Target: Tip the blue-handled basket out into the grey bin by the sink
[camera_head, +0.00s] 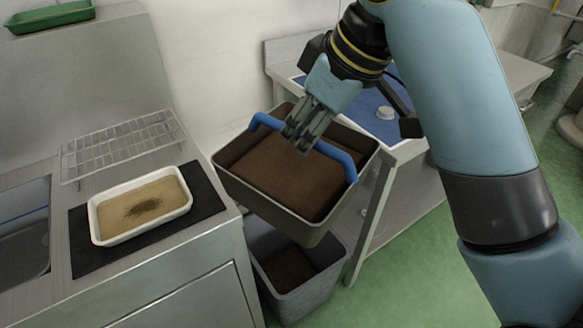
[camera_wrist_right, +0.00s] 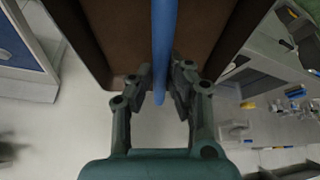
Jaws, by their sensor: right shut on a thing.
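The blue-handled basket (camera_head: 228,184) is a grey-brown rectangular container filled with brown material, in the middle of the head view. My right gripper (camera_head: 300,140) is shut on its blue handle (camera_head: 338,158). The basket hangs in the air, slightly tilted in the picture, above the grey bin. In the right wrist view the fingers (camera_wrist_right: 160,80) close around the blue handle (camera_wrist_right: 163,40). The grey bin (camera_head: 313,296) stands on the floor below, partly hidden by the basket, with some brown material inside. The sink basin (camera_head: 22,240) is at the left edge. My left gripper is not in view.
A white tray (camera_head: 97,222) with tan content lies on a black mat (camera_head: 84,259) on the steel counter. A wire rack (camera_head: 120,146) is behind it. A steel table with a blue top (camera_head: 375,120) stands behind the basket. Green floor (camera_head: 405,270) is clear at right.

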